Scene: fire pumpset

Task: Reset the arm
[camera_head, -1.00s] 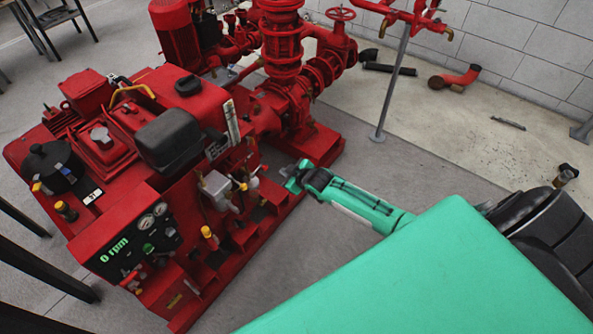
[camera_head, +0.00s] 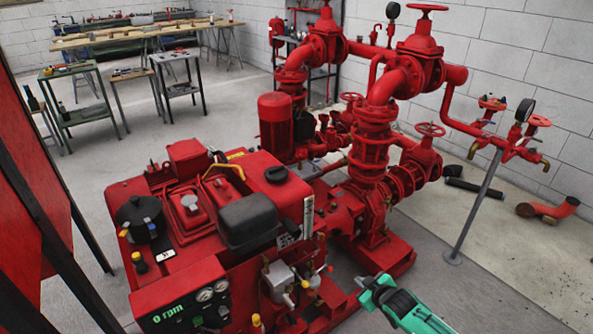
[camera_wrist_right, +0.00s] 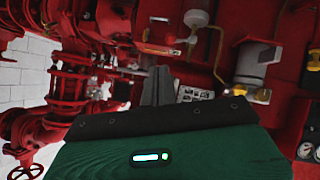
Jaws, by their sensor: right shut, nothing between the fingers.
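My right gripper (camera_head: 370,291) comes in at the bottom of the head view on a green arm. It is beside the side of the red pump engine (camera_head: 200,229), near its lower fittings, and I cannot tell from the head view whether it touches. In the right wrist view its fingers (camera_wrist_right: 157,86) are shut together with nothing between them. They point at the red engine side with a grey valve body (camera_wrist_right: 252,66) and a brass pipe. My left gripper is in neither view.
Red pump pipework with handwheels (camera_head: 372,120) stands behind the engine. A thin grey post (camera_head: 476,205) holds more pipes at right. Loose pipe pieces (camera_head: 548,210) lie by the wall. Workbenches (camera_head: 140,38) stand at the back left. Dark posts and a red panel (camera_head: 22,150) are at the left.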

